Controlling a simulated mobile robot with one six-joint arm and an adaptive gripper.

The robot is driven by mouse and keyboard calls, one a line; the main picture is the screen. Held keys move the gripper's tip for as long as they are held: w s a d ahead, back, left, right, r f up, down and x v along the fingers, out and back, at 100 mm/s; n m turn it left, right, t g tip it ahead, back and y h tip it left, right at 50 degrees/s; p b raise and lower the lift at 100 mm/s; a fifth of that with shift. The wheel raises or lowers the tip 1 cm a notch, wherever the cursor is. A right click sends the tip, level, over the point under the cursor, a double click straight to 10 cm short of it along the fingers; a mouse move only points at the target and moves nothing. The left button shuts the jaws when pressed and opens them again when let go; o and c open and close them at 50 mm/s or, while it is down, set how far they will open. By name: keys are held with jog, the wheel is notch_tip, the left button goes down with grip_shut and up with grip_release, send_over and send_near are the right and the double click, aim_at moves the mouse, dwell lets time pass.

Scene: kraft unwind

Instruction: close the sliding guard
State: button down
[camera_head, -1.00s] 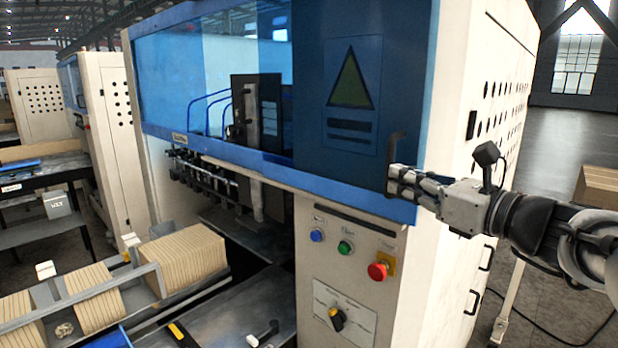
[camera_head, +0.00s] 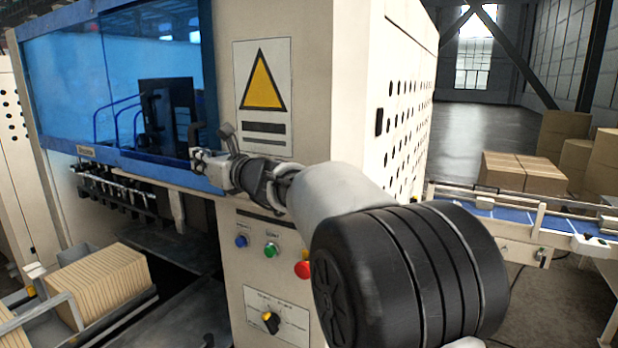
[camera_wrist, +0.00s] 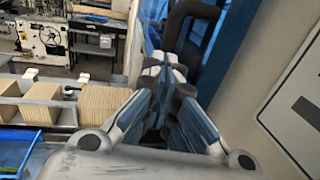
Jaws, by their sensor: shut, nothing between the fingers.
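The sliding guard (camera_head: 120,75) is a blue-tinted clear panel in a blue frame across the machine's front. Its right edge stands left of the yellow warning triangle, which is uncovered. A dark handle (camera_head: 194,133) is on the guard's right end and shows in the wrist view as a dark curved bar (camera_wrist: 178,22). My gripper (camera_head: 198,160) is shut, with its fingertips at the handle's lower part. In the wrist view the closed fingers (camera_wrist: 165,72) hold nothing, and the bar rises just beyond them. Whether they touch it, I cannot tell.
Blue, green and red buttons (camera_head: 271,250) and a rotary knob (camera_head: 269,322) sit on the panel below. A conveyor (camera_head: 480,208) with boxes is at right. Floor beyond the machine is open.

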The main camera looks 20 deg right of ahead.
jog(key=x, duration=0.5)
jog(key=shift+s+a+p, duration=0.1)
jog(key=shift+a+p, duration=0.3)
jog(key=shift+a, duration=0.05)
